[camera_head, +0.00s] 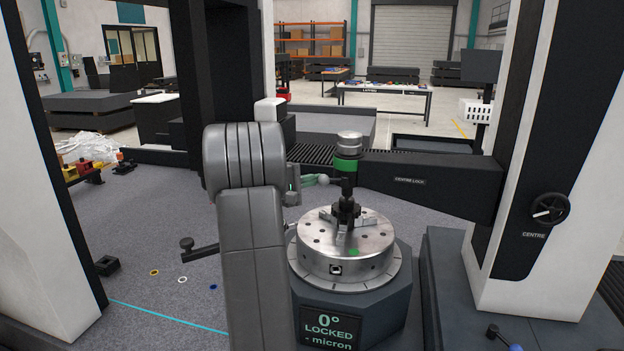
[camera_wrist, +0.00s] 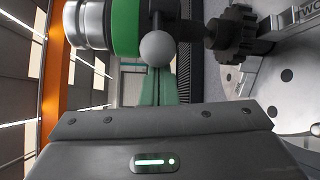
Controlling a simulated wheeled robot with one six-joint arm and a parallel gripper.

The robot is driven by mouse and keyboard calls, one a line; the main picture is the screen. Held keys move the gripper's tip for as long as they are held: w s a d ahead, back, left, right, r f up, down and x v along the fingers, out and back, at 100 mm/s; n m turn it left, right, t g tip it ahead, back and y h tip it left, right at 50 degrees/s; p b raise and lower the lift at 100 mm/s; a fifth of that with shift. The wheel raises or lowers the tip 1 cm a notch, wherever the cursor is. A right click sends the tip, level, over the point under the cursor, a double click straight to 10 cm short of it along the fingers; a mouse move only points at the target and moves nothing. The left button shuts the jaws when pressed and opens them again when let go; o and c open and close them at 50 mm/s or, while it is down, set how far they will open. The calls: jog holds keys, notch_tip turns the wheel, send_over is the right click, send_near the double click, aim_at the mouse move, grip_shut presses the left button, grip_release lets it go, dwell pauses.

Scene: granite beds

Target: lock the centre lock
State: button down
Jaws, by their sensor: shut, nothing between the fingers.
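The centre lock is at the left end of a black beam labelled CENTRE LOCK (camera_head: 410,181). It has a green band (camera_head: 345,164) below a metal cylinder, and a short lever ending in a grey ball knob (camera_head: 323,179) that points left. The wrist view shows the ball knob (camera_wrist: 158,47) close up beside the green band (camera_wrist: 126,27). My gripper (camera_head: 310,180) is shut and empty, its greenish fingers (camera_wrist: 159,88) pointing at the ball from the left. The tips are close to or touching the ball; I cannot tell which.
A CENTRE handwheel (camera_head: 549,208) is on the right column. The granite bed (camera_head: 170,235) at left is mostly clear, with small rings on it.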

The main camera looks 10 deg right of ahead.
aim_at(327, 184)
jog(key=shift+s+f+t+b, duration=0.15)
jog(key=shift+t+b, duration=0.15)
jog(key=shift+b, duration=0.4)
jog(key=shift+s+n+t+y+b, duration=0.25)
jog(key=shift+n+t+y+b, duration=0.25)
jog(key=shift+b, duration=0.9)
jog(key=s+n+t+y+b, duration=0.2)
jog(key=n+y+b, duration=0.1)
jog(key=b, duration=0.4)
jog(key=s+d+n+t+y+b, duration=0.1)
jog(key=s+n+t+y+b, duration=0.2)
jog(key=b, duration=0.4)
jog(key=s+d+n+t+y+b, duration=0.1)
jog(key=s+n+t+y+b, duration=0.1)
jog(key=n+y+b, duration=0.2)
jog(key=shift+s+d+r+t+y+b, duration=0.1)
jog(key=shift+s+t+y+b, duration=0.1)
jog(key=shift+y+b, duration=0.55)
jog(key=shift+s+d+r+t+y+b, duration=0.1)
jog(key=shift+t+y+b, duration=0.1)
jog(key=shift+y+b, duration=0.5)
jog(key=shift+s+d+n+p, duration=0.25)
jog(key=shift+s+n+p, duration=0.05)
jog(key=shift+s+d+p, duration=0.3)
jog(key=shift+d+p, duration=0.05)
jog(key=shift+d, duration=0.05)
jog(key=shift+d+f, duration=0.1)
